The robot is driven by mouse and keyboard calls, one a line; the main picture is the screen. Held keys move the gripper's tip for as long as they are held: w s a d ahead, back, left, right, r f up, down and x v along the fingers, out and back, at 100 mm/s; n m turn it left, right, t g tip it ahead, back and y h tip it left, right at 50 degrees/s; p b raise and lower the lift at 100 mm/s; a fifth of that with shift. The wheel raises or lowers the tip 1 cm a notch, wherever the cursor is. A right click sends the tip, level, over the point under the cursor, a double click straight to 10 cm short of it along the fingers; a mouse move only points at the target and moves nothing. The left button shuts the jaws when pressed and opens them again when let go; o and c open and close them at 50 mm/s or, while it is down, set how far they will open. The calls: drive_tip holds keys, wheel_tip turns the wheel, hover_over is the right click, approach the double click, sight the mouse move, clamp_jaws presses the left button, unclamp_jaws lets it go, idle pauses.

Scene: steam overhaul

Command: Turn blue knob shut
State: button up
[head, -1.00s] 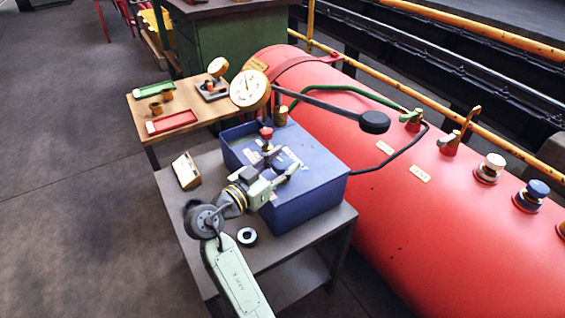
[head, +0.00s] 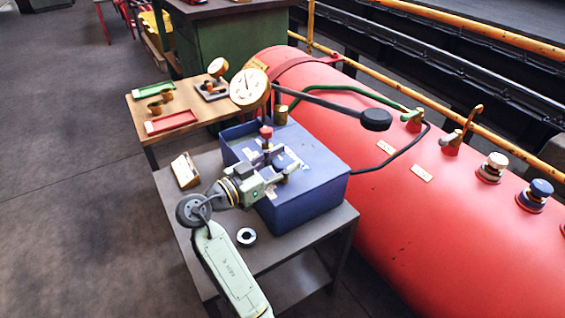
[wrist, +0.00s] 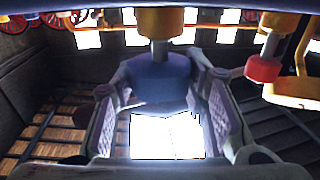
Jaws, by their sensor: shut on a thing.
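In the wrist view a blue knob (wrist: 158,78) on a brass stem sits between the two finger pads of my gripper (wrist: 160,95). The fingers are closed on its sides. In the head view my gripper (head: 281,162) is over the top of the blue box (head: 318,198), beside the upright red-topped fitting (head: 266,133). The held knob is hidden by the gripper there, and how far it is turned cannot be told.
A round gauge (head: 249,88) and a black-ended lever (head: 375,119) stand close behind my gripper. A red tank (head: 440,235) fills the right, with a white knob (head: 496,161) and another blue knob (head: 541,188). A dark ring (head: 246,237) lies on the grey table (head: 190,215).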

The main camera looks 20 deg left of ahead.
drive_tip(key=o, duration=1.2)
drive_tip(key=v, duration=1.2)
